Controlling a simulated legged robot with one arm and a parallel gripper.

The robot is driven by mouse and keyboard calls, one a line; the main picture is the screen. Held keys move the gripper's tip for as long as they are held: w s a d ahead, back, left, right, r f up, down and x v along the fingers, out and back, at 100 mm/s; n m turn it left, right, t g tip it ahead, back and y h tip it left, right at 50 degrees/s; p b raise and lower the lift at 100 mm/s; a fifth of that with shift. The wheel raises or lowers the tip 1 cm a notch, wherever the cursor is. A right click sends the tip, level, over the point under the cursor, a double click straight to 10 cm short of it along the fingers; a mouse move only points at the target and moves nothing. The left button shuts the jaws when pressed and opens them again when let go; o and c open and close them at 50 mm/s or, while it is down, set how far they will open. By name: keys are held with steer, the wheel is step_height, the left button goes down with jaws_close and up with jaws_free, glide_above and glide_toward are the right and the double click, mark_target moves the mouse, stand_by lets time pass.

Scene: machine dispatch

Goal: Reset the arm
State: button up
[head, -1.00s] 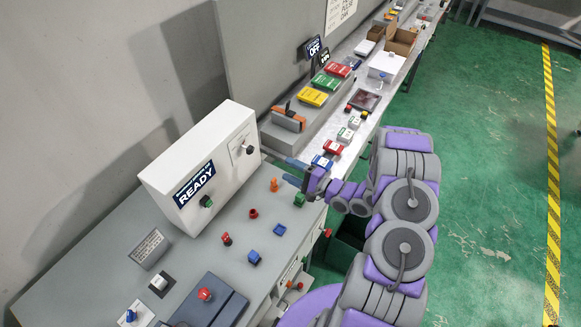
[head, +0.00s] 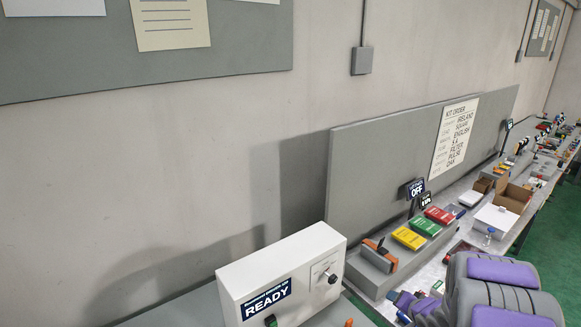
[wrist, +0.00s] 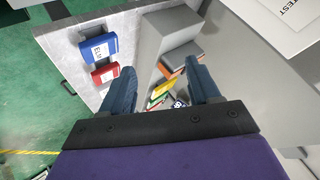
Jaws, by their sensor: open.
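My gripper (wrist: 162,90) shows in the wrist view with its two dark blue fingers apart and nothing between them. Beyond the fingers are the bench, a blue block (wrist: 97,48) and a red block (wrist: 106,73) on the left side. In the head view, purple and grey links of my arm fill the lower right corner, and the gripper's fingers cannot be made out there. The white machine box reading READY (head: 282,280) stands at the bottom centre, left of my arm.
Green (head: 425,226), yellow (head: 408,238) and red (head: 439,215) blocks sit on a grey ledge behind my arm. An open cardboard box (head: 513,196) and a white box (head: 495,218) stand farther along. A KIT ORDER sign (head: 453,137) hangs on the grey panel (head: 380,160).

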steer(key=s+a+r+n+g+h+b, duration=0.1)
steer(key=s+r+g+h+b, duration=0.15)
steer(key=s, duration=0.45)
steer(key=s+a+r+n+g+h+b, duration=0.1)
steer(key=s+a+r+g+h+b, duration=0.2)
steer(key=s, duration=0.4)
steer(key=s+a+n+g+y+b, duration=0.1)
steer(key=s+a+n+g, duration=0.1)
steer(key=s+a, duration=0.3)
steer(key=s+a+r+n+g+y+b, duration=0.1)
steer(key=s+a, duration=0.4)
steer(key=s, duration=0.9)
steer(key=s+a+r+n+g+y+b, duration=0.1)
steer(key=s+a+n+g+y+b, duration=0.1)
steer(key=s+a, duration=0.3)
steer(key=s+g+b, duration=0.1)
steer(key=s, duration=0.3)
steer(key=shift+s+n+y, duration=0.35)
steer(key=shift+n, duration=0.05)
steer(key=shift+c, duration=0.3)
